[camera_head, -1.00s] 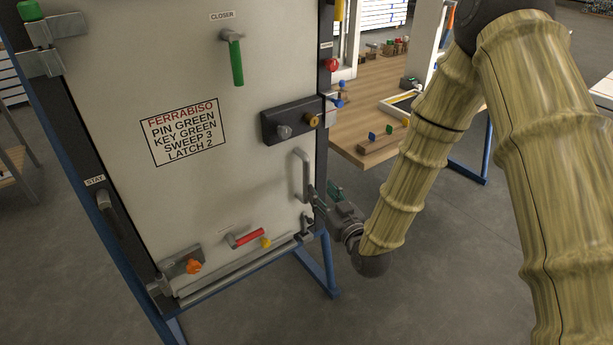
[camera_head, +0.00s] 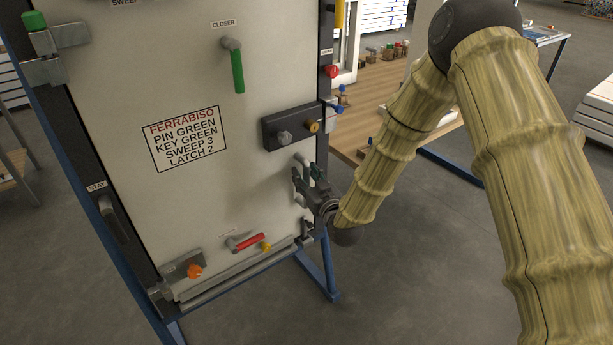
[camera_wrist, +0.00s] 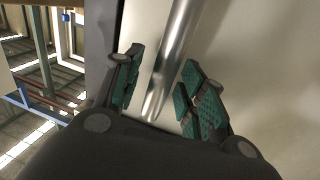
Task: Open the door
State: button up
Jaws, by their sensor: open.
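The light grey door (camera_head: 200,190) stands in a dark and blue frame and looks shut. A vertical metal pull handle (camera_head: 300,168) sits near its right edge, partly hidden by my gripper (camera_head: 305,181). In the wrist view, the handle (camera_wrist: 172,60) runs between the two open green-padded fingers of my gripper (camera_wrist: 160,95). The fingers are apart from the bar on both sides, though contact is hard to tell. A dark lock block (camera_head: 290,127) with a grey knob and a brass cylinder is above the handle. The printed sign (camera_head: 187,138) reads FERRABISO, PIN GREEN, KEY GREEN, SWEEP 3, LATCH 2.
A green closer lever (camera_head: 238,70) hangs at the top. A red lever (camera_head: 249,242) and an orange knob (camera_head: 194,271) sit low on the door. A stay lever (camera_head: 107,203) is on the left post. A wooden table (camera_head: 370,92) stands behind at right.

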grip_shut()
dwell(0.3)
